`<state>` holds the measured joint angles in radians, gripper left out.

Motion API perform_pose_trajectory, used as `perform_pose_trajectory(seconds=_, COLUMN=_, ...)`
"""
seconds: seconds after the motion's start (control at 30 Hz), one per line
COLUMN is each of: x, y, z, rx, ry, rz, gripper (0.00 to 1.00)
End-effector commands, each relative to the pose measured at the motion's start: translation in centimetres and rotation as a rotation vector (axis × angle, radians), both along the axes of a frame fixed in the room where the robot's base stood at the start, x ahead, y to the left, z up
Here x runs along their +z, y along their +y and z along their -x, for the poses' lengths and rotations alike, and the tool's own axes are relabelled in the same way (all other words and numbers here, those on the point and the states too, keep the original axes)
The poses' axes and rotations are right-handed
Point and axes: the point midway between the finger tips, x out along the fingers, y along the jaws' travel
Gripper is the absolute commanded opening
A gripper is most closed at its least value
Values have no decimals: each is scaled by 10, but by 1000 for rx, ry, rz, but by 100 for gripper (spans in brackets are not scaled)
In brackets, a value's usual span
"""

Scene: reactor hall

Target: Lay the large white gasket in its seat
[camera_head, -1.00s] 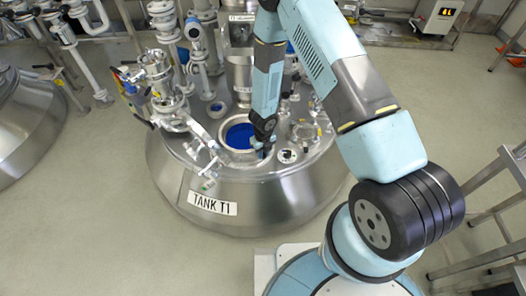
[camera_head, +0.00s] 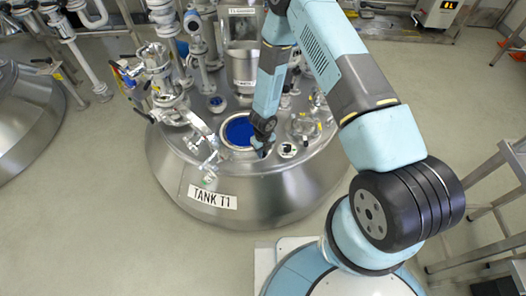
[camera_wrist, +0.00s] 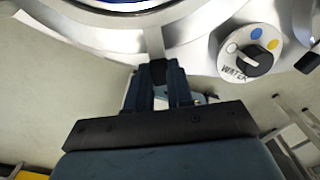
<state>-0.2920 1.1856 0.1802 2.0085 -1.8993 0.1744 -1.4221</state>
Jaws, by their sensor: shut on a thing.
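The large white gasket shows in the wrist view as a pale ring with a short tab (camera_wrist: 155,42), cut off by the top edge. My gripper (camera_wrist: 158,76) is shut on this tab, and the fingers hide its end. In the head view my gripper (camera_head: 263,141) is at the right rim of the round blue-filled opening on top of tank T1 (camera_head: 270,185). A pale ring (camera_head: 227,146) surrounds this opening. At this size I cannot tell gasket from seat, or whether the gasket lies flat and touches the seat.
A dial marked WATER (camera_wrist: 252,58) with a black knob is right of my fingers in the wrist view. Pipes and valves (camera_head: 165,85) crowd the tank's left side, and a steel vessel (camera_head: 242,65) stands behind the opening. Metal steps (camera_head: 490,215) are at right.

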Motion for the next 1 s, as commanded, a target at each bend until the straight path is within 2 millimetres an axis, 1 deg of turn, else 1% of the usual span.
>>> perform_pose_trajectory(seconds=0.2, x=0, y=-3, z=2, rx=-3, ry=-2, rz=-2, gripper=0)
perform_pose_trajectory(seconds=0.47, x=-1, y=-1, z=3, rx=-1, ry=-4, rz=-3, gripper=0)
perform_pose_trajectory(seconds=0.5, x=-1, y=-1, z=3, rx=0, ry=-4, rz=-3, gripper=22)
perform_pose_trajectory(seconds=0.8, x=-1, y=-2, z=3, rx=-1, ry=-4, rz=-3, gripper=51)
perform_pose_trajectory(seconds=1.0, x=-1, y=-2, z=3, rx=-1, ry=-4, rz=-3, gripper=51)
